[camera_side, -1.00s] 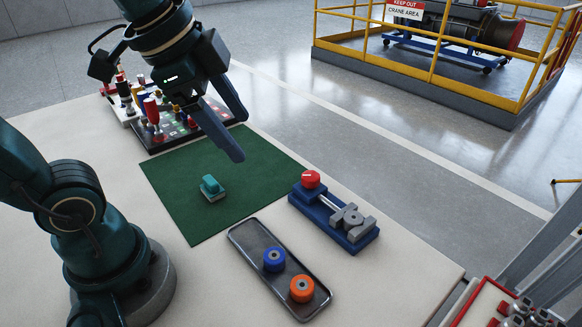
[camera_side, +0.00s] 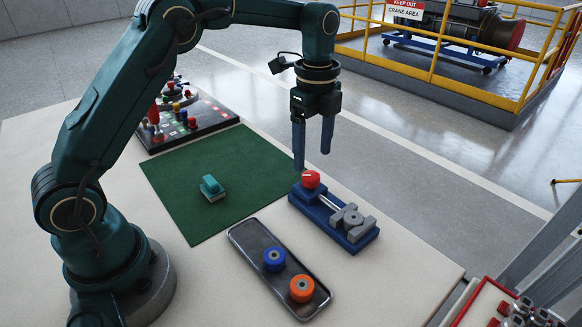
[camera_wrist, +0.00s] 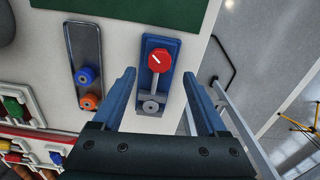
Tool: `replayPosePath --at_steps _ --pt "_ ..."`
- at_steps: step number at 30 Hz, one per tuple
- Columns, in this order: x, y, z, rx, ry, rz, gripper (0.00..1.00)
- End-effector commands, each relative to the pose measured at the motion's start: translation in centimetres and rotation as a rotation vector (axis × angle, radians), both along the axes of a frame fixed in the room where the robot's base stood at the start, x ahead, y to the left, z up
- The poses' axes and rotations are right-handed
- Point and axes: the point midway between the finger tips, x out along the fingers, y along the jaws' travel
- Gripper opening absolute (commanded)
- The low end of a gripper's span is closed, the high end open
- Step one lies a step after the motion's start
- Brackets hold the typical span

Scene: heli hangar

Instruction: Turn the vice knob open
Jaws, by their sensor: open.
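The vice is a blue base (camera_side: 325,220) with grey jaws (camera_side: 350,218) and a red knob (camera_side: 311,179) at its far left end in the side view. The knob has a white line on top. In the wrist view the red knob (camera_wrist: 161,57) lies ahead between my finger lines, with its white mark running diagonally. My gripper (camera_side: 312,160) is open, empty and pointing down. Its fingers appear above and around the knob in the side view, apparently not touching it; the exact height gap is hard to tell.
A dark tray (camera_side: 255,240) with a blue roller (camera_side: 274,259) and an orange roller (camera_side: 302,289) lies beside the vice. A teal block (camera_side: 211,187) sits on the green mat (camera_side: 180,180). A control panel (camera_side: 190,128) stands at the back left. Floor lies beyond the table's right edge.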

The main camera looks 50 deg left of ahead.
Motion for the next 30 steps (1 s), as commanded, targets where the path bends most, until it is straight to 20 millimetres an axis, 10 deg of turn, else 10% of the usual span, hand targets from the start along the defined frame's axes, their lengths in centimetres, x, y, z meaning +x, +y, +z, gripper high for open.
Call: replayPosePath --at_steps 22,28,30 --pt "-0.1 0.0 -5.0 0.000 0.003 0.003 0.76" --pt "-0.1 0.0 -5.0 0.000 0.003 0.003 0.00" --pt "-0.1 0.0 -5.0 0.000 0.003 0.003 0.00"
